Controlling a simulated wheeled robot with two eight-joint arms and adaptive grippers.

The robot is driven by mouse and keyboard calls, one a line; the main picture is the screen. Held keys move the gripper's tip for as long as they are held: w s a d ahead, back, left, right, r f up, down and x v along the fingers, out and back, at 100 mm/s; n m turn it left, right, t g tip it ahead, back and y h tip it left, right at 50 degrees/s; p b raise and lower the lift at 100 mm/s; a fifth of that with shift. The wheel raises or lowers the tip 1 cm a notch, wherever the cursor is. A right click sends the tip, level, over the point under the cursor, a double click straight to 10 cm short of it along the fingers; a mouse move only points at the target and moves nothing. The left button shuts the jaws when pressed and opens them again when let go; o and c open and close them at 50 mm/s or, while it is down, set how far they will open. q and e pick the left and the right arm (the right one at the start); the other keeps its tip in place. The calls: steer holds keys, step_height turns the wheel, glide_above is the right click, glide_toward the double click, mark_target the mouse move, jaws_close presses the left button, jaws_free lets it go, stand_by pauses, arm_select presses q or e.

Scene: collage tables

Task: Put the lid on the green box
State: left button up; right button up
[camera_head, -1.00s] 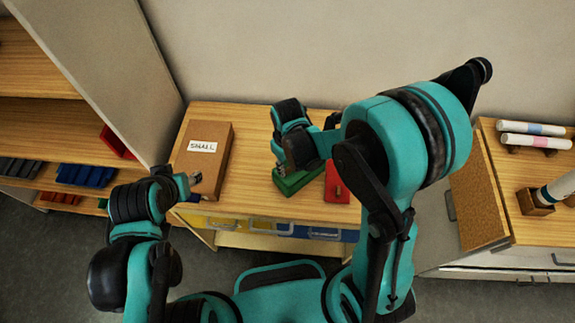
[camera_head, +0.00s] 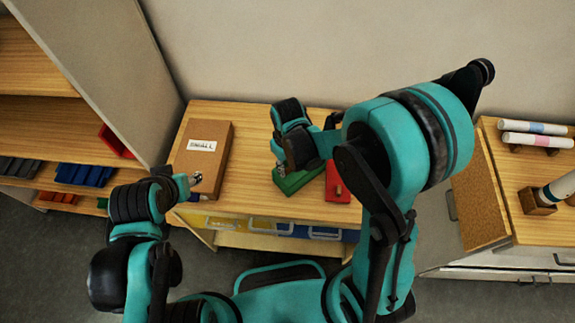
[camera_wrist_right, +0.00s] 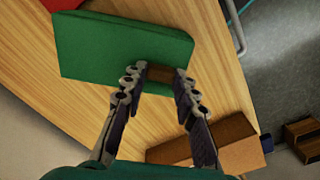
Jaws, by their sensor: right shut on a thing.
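A green box (camera_head: 292,183) stands on the middle table in the head view, partly hidden under my right gripper (camera_head: 296,150). In the right wrist view, a flat green top (camera_wrist_right: 115,48) fills the upper left. A small brown knob (camera_wrist_right: 160,73) sits at its near edge, and my right gripper's fingers (camera_wrist_right: 160,82) are closed around this knob. I cannot tell whether the green lid rests fully on the box. My left gripper (camera_head: 186,184) is at the table's front left, by the brown box; whether its fingers are open is too small to tell.
A red box (camera_head: 336,187) stands just right of the green one. A brown box labelled SMALL (camera_head: 215,136) stands on the left of the table (camera_head: 251,160). Shelves are at the left. A side table with white cylinders (camera_head: 535,127) is at the right.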

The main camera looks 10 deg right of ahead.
steer(key=shift+f, duration=0.1)
steer(key=o, duration=1.7)
steer(key=shift+c, duration=0.2)
steer(key=shift+r+p, duration=2.5)
steer(key=shift+r, duration=1.05)
